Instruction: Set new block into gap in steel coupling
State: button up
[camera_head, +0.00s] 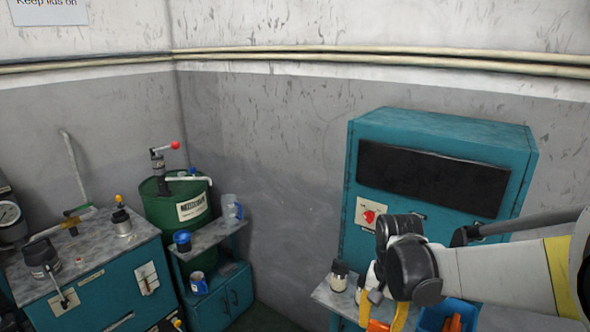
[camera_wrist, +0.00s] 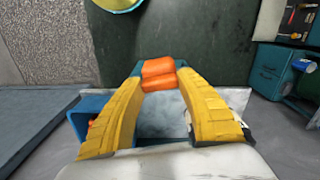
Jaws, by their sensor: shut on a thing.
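My gripper (camera_wrist: 158,84) has yellow fingers and is shut on an orange block (camera_wrist: 158,68), seen between the fingertips in the wrist view. In the head view my gripper (camera_head: 381,318) hangs at the lower right, in front of a small shelf, with some orange showing between its fingers. The block's lower part is hidden by the picture edge there. I cannot make out the steel coupling or its gap in either view.
A blue bin (camera_head: 455,314) sits on the shelf (camera_head: 326,297) beside my gripper, near small jars (camera_head: 338,278). A teal cabinet (camera_head: 440,150) stands behind. A green drum (camera_head: 172,212) and a teal bench (camera_head: 95,285) are at the left.

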notch_tip(320, 180, down, 14)
jog(key=n+b, duration=0.5)
jog(key=b, duration=0.1)
jog(key=shift+r, duration=0.2)
jog(key=shift+a, duration=0.1)
